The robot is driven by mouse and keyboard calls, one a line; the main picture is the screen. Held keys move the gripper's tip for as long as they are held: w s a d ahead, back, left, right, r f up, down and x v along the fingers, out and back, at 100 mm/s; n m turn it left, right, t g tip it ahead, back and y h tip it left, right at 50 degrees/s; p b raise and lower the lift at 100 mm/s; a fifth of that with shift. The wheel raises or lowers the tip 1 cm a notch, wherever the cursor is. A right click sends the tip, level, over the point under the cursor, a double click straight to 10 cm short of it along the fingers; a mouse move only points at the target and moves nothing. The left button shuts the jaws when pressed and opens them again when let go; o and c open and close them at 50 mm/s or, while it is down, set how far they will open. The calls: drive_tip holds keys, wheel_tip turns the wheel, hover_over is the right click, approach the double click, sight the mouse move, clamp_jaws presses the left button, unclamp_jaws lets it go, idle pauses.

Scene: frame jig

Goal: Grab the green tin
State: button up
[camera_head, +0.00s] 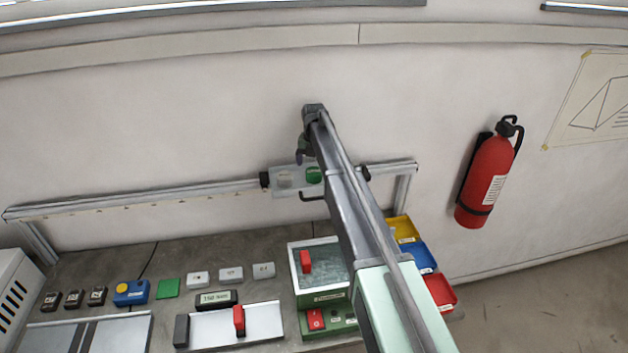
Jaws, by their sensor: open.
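A small round green thing (314,175), which looks like the green tin, sits at the right side of a pale plate (277,190) on the rail along the wall. A pale round spot shows beside it on the left. The arm hides the plate's right part. My gripper (301,157) hangs from the arm's far end, above the plate in the picture. It is open, with nothing seen in it; its fingers are small, and its distance to the green thing is unclear.
A flat green square (168,288) lies on the bench among small boxes and a blue button box (131,292). A green-framed box (319,272) with a red handle stands near the arm. Yellow, blue and red bins (438,292) are at right. A fire extinguisher (487,178) hangs on the wall.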

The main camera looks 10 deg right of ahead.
sight(314, 171)
wheel_tip(314, 171, down, 5)
drive_tip(key=b, duration=0.3)
drive_tip(key=shift+w+f+b, duration=0.1)
drive_tip(key=shift+f+b, duration=0.05)
drive_tip(key=shift+b, duration=0.15)
drive_tip(key=shift+r, duration=0.3)
drive_tip(key=c, duration=1.1)
drive_tip(key=shift+o, duration=0.2)
drive_tip(key=shift+r+p, duration=0.1)
drive_tip(key=shift+p, duration=0.25)
